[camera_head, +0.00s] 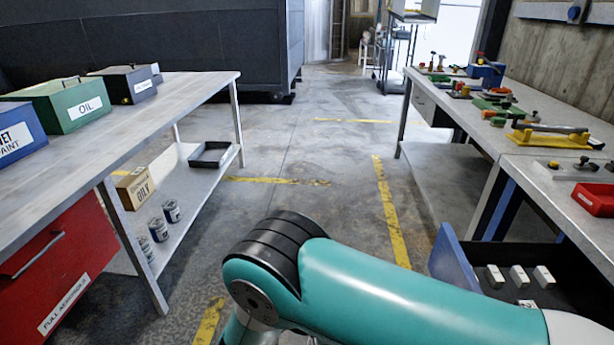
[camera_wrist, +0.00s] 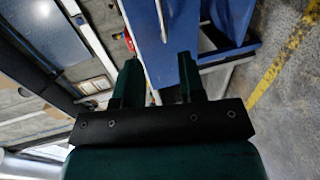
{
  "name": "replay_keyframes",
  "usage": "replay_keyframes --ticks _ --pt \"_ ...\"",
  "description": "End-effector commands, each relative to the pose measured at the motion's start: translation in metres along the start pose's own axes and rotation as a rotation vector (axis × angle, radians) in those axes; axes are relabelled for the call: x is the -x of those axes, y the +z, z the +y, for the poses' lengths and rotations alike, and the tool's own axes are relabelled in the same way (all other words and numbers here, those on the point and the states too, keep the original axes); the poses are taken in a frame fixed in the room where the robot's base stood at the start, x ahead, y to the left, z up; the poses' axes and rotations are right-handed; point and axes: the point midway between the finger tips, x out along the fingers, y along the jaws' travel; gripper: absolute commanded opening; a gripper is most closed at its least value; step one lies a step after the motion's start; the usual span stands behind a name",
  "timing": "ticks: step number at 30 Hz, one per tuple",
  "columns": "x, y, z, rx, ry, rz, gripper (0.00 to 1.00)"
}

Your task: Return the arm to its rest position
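My teal arm (camera_head: 390,285) reaches across the lower middle of the head view, from the bottom right to a dark joint at the centre. My gripper is outside the head view. In the wrist view my gripper (camera_wrist: 159,72) shows two dark green fingers with a clear gap between them. It is open and I see nothing held. A blue panel shows beyond and between the fingers; I cannot tell how far away it is.
An open drawer with a blue front (camera_head: 453,268) and white blocks juts from the right workbench (camera_head: 460,105). The left bench (camera_head: 190,90) carries labelled bins, including a green OIL bin (camera_head: 75,103). A red drawer (camera_head: 50,265) is below. The aisle floor (camera_head: 300,130) is clear.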

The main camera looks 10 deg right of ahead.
Motion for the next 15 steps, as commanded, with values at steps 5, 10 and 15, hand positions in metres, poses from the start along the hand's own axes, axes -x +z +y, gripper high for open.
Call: replay_keyframes --ticks 5,10,15 --pt "0.009 -0.02 0.03 0.097 -0.126 -0.014 0.36" --pt "0.016 -0.044 0.083 0.276 -0.384 -0.002 0.36" --pt "0.018 -0.048 0.137 0.423 -0.675 0.059 0.36"
